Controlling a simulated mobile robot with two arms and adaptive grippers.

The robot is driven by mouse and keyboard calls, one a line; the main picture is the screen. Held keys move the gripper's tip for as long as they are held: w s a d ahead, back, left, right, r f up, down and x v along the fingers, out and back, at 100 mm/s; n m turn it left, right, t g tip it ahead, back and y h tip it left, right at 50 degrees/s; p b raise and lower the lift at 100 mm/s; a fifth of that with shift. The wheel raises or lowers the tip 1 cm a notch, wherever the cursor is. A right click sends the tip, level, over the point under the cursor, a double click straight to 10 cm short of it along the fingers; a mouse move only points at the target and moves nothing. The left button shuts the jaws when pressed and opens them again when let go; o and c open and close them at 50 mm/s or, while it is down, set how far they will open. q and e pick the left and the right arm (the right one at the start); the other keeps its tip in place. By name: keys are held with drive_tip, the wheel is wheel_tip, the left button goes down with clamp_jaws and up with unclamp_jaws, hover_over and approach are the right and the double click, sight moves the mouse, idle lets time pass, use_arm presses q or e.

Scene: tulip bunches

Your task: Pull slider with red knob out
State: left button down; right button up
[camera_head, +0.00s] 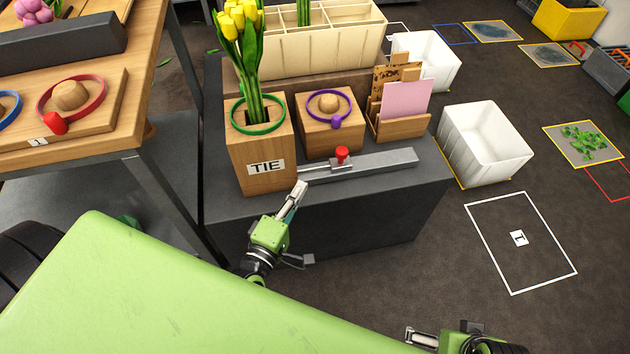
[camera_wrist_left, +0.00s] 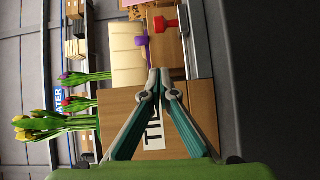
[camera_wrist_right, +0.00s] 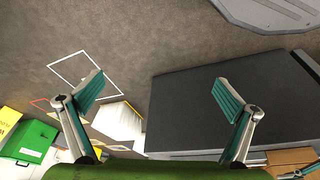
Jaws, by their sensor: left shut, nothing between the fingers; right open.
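The slider is a grey metal bar (camera_head: 375,165) on the dark bench top, right of the wooden TIE box. Its red knob (camera_head: 342,155) stands upright near the middle of the bar. The knob also shows near the top of the left wrist view (camera_wrist_left: 166,24). My left gripper (camera_head: 301,187) is shut and empty, in front of the TIE box's lower right corner. It is left of and nearer than the knob, apart from it. My right gripper (camera_wrist_right: 160,90) is open and empty; in the head view it shows only partly at the bottom edge (camera_head: 412,338).
The TIE box (camera_head: 255,180) holds yellow tulips (camera_head: 240,28) inside a green ring. Behind the slider stand a wooden block with a purple ring (camera_head: 330,105) and a card holder (camera_head: 402,125). White bins (camera_head: 485,145) stand right of the dark bench (camera_head: 330,225). Floor in front is clear.

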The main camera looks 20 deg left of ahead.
use_arm(q)
drive_tip(key=w+b, duration=0.1)
drive_tip(key=w, duration=0.8)
drive_tip(key=shift+d+f, duration=0.1)
drive_tip(key=shift+f, duration=0.05)
drive_tip(key=shift+w+d+f, duration=0.1)
drive_tip(key=shift+w+d, duration=0.7)
drive_tip(key=shift+d, duration=0.15)
drive_tip(key=shift+w+d, duration=0.45)
drive_tip(key=shift+d, duration=0.1)
use_arm(e)
drive_tip(key=shift+v, duration=2.3)
